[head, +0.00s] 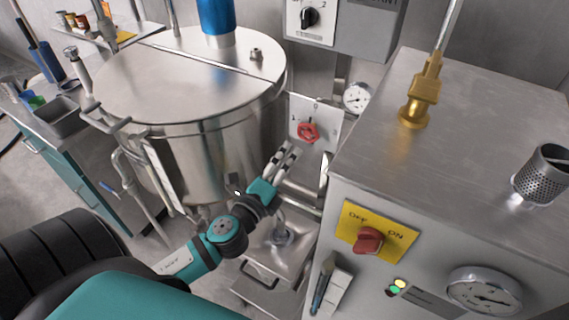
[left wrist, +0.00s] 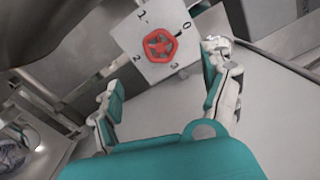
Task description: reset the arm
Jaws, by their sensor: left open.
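My left arm comes in from the lower left in the head view. Its gripper (head: 286,156) is in front of a white plate with a red valve knob (head: 307,132). In the left wrist view the gripper (left wrist: 160,90) is open, with nothing between its fingers. The red knob (left wrist: 160,45) is beyond the fingertips, on the white dial plate (left wrist: 182,22) marked with numbers. The fingers appear apart from the knob. My right gripper is in neither view.
A large steel tank (head: 180,85) stands to the left of the gripper. A steel cabinet (head: 450,120) with a red OFF/ON switch (head: 369,240) stands close on the right. A pressure gauge (head: 356,97) is behind the knob plate. A steel box (head: 275,262) is below the arm.

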